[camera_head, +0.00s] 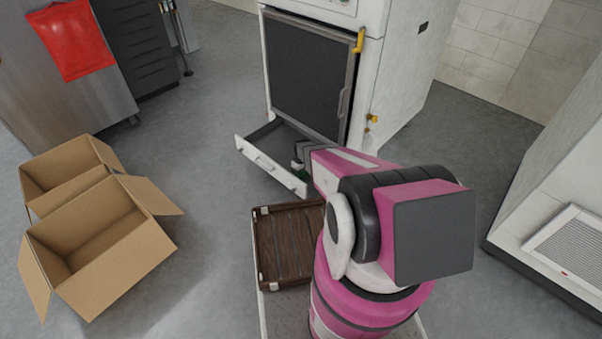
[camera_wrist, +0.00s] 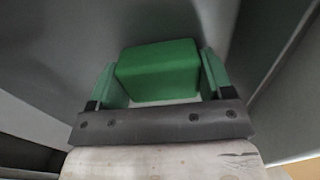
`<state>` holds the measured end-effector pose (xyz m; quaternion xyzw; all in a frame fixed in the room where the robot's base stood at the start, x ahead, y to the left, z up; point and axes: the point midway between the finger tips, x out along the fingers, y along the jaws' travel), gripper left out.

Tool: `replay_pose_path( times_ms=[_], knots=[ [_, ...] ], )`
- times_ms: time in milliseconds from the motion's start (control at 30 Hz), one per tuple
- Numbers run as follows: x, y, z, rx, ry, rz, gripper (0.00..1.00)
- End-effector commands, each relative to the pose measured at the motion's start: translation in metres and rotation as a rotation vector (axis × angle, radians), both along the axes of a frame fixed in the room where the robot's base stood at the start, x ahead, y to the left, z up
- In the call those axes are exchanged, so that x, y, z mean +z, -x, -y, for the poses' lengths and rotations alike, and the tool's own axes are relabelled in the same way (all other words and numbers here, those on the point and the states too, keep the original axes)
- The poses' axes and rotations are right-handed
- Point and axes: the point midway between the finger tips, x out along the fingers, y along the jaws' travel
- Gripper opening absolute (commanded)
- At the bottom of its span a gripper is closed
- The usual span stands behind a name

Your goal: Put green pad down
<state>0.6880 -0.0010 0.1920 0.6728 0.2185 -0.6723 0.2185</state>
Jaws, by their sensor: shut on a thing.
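The green pad (camera_wrist: 158,70) is a small green block between the two fingers of my gripper (camera_wrist: 160,82) in the wrist view. My gripper is shut on it. Grey surfaces lie close behind and beside the pad; I cannot tell whether it touches them. The pad is mostly hidden there, with only a trace of green by the fingers.
The open drawer (camera_head: 262,164) has a white front. A brown wooden tray (camera_head: 285,248) lies in front of it, beside my arm. Two open cardboard boxes (camera_head: 105,245) stand at left. Grey floor is free between boxes and drawer.

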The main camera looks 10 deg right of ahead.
Motion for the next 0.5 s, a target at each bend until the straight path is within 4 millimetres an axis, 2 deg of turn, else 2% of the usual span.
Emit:
replay_pose_path(
  times_ms=[67,100,167,500],
  knots=[
    [-0.0026,-0.0002,0.0000,0.000,0.000,0.000,0.55],
    [-0.0023,0.0000,0.0000,0.000,0.000,0.000,0.83],
    [-0.0021,-0.0001,-0.0001,0.000,0.000,0.000,0.99],
    [0.0020,0.0001,0.0000,0.000,0.000,0.000,0.99]
  ],
)
